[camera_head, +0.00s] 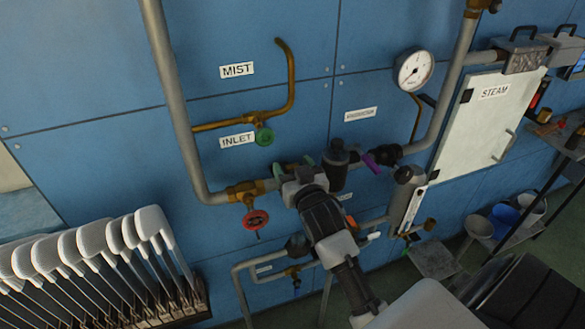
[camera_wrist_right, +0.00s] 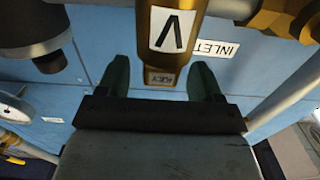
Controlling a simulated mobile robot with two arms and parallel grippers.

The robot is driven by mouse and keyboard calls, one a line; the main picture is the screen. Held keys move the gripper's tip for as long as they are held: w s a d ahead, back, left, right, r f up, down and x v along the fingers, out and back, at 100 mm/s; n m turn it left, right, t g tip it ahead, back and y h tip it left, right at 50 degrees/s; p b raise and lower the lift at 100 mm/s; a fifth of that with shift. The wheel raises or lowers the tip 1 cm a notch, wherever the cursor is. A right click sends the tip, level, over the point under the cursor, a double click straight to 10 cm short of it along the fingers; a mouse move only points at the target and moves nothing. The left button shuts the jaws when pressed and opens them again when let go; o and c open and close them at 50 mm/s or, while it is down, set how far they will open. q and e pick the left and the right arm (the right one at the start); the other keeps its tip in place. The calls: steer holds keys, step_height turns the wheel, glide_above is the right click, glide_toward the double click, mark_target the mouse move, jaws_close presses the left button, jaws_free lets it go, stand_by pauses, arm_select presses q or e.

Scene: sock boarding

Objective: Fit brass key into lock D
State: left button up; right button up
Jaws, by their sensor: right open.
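My right gripper (camera_head: 295,166) is at the pipework on the blue wall, below the INLET label. In the right wrist view its green fingertips (camera_wrist_right: 160,80) are apart, one on each side of the lower end of a brass body (camera_wrist_right: 172,58). Contact with the fingers cannot be told. In the head view my gripper and wrist hide this spot. I cannot make out a separate loose key or a lock marked D. My left gripper is out of view.
A red handwheel (camera_head: 256,220) and a green one (camera_head: 264,137) stand out from the pipes near my right gripper. A dark cylindrical fitting (camera_head: 337,168) is just right of it. White sock forms (camera_head: 95,240) fill the lower left. A gauge (camera_head: 414,70) is upper right.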

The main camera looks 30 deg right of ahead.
steer(key=shift+x, duration=1.2)
steer(key=shift+s, duration=0.1)
steer(key=shift+c, duration=1.3)
steer(key=c, duration=0.7)
steer(key=shift+c, duration=0.5)
steer(key=shift+r, duration=0.1)
